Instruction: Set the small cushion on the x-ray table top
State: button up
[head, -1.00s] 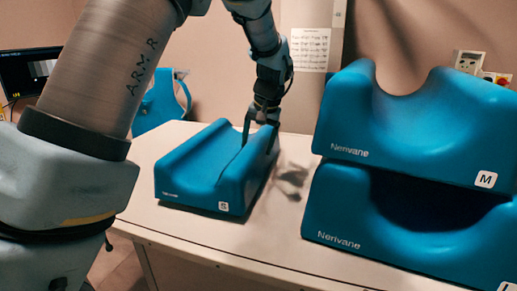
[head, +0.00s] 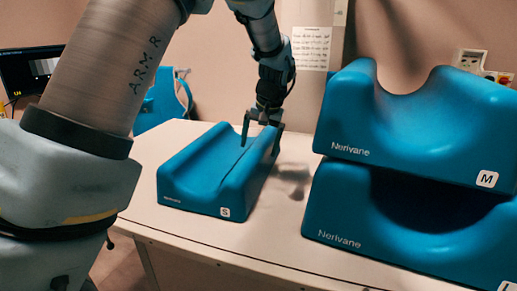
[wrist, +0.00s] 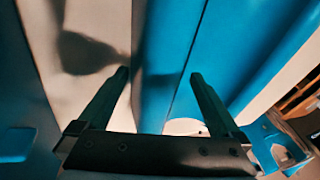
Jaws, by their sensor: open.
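The small cushion (head: 198,178) is blue with a long trough and an S label, and it rests upright on the white table top (head: 275,222). My gripper (head: 261,149) is open at the cushion's right raised side, its fingers either side of that ridge. In the wrist view my gripper (wrist: 160,74) shows one finger over the pale top beside the cushion and the other over the cushion (wrist: 172,50). Whether either finger touches it I cannot tell.
Two larger blue cushions, M (head: 410,125) on top of another (head: 345,215), are stacked close at the right. A blue item (head: 160,100) and a monitor (head: 30,72) are at the back left.

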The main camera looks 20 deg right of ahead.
jog(key=b+v, duration=0.1)
jog(key=v, duration=0.9)
jog(key=shift+r, duration=0.2)
jog(key=shift+s, duration=0.1)
